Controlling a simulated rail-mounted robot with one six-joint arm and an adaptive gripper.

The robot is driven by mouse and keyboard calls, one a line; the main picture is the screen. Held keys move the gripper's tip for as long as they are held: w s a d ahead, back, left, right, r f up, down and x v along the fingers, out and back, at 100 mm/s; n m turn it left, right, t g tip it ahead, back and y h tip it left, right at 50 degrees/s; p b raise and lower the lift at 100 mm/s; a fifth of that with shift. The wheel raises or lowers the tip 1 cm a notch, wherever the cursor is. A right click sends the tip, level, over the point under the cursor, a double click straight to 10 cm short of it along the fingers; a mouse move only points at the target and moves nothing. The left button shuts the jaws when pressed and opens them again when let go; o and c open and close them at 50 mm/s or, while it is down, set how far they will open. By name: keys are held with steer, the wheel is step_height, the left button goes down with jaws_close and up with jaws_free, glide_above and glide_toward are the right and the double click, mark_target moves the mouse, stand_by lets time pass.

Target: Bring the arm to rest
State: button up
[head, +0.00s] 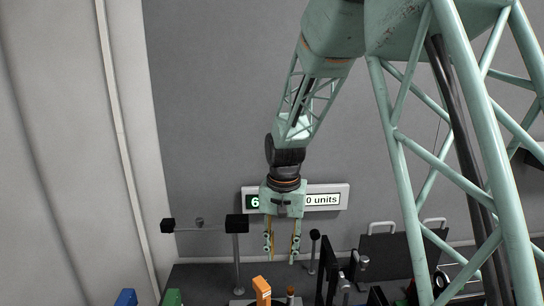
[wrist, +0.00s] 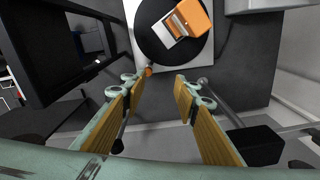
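My gripper (head: 281,258) hangs downward at the end of my green lattice arm, above the bench and in front of the display on the wall. In the wrist view its two fingers with wooden inner pads (wrist: 164,88) stand apart, with nothing between them. An orange block (wrist: 188,20) sits on a black round disc on a white plate, ahead of the fingertips and apart from them. The orange block also shows in the head view (head: 261,289) below my gripper.
A display (head: 325,199) reading "0 units" is partly hidden by my gripper. A stand with a black box (head: 237,224) is to its left. Blue (head: 126,297) and green (head: 173,297) blocks show at the bottom edge. Black panels with handles (head: 384,250) stand at right.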

steer(key=s+d+r+n+t+b, duration=0.1)
steer(key=s+d+r, duration=0.5)
steer(key=s+r, duration=0.3)
steer(key=s+d+r+t+b, duration=0.1)
steer(key=s+d+r, duration=0.4)
steer(key=s+r, duration=0.4)
steer(key=s+d+r, duration=0.1)
steer(key=s+d, duration=0.2)
steer(key=s, duration=0.9)
steer(key=s+d+r+n+t+b, duration=0.1)
steer(key=s+d, duration=0.3)
steer(key=s, duration=0.8)
steer(key=shift+t+b, duration=0.3)
steer(key=shift+r, duration=0.1)
